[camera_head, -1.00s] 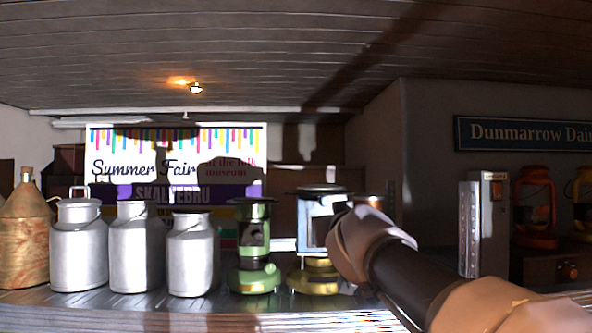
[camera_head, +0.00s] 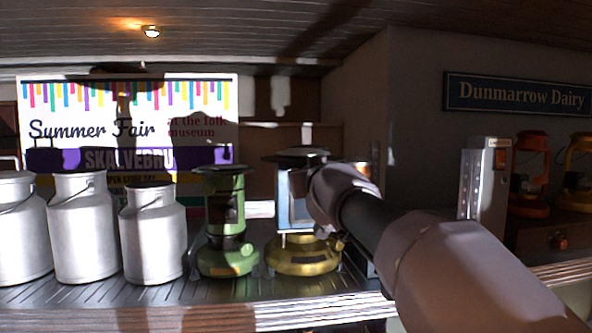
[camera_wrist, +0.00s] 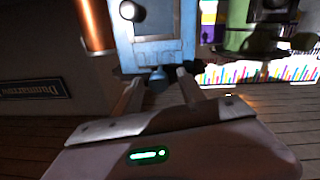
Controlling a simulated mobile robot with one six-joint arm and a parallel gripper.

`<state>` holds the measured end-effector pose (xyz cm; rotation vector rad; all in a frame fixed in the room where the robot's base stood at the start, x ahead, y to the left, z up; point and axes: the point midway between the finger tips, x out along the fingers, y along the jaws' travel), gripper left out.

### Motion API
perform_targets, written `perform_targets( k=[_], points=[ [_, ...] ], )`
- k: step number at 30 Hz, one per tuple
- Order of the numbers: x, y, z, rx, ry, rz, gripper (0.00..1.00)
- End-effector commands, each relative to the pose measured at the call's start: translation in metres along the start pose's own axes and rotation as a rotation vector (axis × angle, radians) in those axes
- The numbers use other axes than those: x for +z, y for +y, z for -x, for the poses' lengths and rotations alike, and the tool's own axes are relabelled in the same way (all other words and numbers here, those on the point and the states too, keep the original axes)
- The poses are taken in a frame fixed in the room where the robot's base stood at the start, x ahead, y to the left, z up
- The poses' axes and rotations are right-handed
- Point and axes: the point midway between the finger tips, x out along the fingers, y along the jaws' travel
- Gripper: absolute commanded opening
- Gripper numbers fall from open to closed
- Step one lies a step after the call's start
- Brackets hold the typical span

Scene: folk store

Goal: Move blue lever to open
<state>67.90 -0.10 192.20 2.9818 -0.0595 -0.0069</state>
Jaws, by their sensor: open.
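A blue box-shaped device (camera_wrist: 150,40) fills the upper middle of the wrist view, which appears upside down. A small rounded blue piece, apparently the blue lever (camera_wrist: 158,80), sticks out from its edge. My gripper (camera_wrist: 160,77) is open, with one finger on each side of this blue piece; I cannot tell whether either finger touches it. In the head view the blue device (camera_head: 284,205) stands on the shelf, partly hidden by my arm. My gripper is hidden there, and the lever cannot be made out.
A green lantern-like stove (camera_head: 227,225) and a stove with a yellow-brass base (camera_head: 300,262) stand close together. Several metal milk cans (camera_head: 153,235) are left of them. A grey metal box (camera_head: 487,185) and orange lanterns (camera_head: 530,185) are at right. A copper cylinder (camera_wrist: 95,25) flanks the blue device.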

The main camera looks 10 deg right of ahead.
Motion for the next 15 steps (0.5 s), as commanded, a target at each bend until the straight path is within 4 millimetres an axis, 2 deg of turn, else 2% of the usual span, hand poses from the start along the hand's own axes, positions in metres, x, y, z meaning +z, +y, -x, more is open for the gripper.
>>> perform_targets(
  k=[5,8,12,13,15],
  points=[
    [0.0001,0.0001,0.0001,0.000,0.000,0.000,0.48],
    [-0.0001,0.0000,0.0001,0.000,0.000,0.000,0.32],
    [-0.0001,0.0000,0.0001,0.000,0.000,0.000,0.04],
    [0.0000,0.0000,0.0001,0.000,0.000,0.000,0.00],
    [0.0000,0.0000,0.0001,0.000,0.000,0.000,0.00]
  ],
)
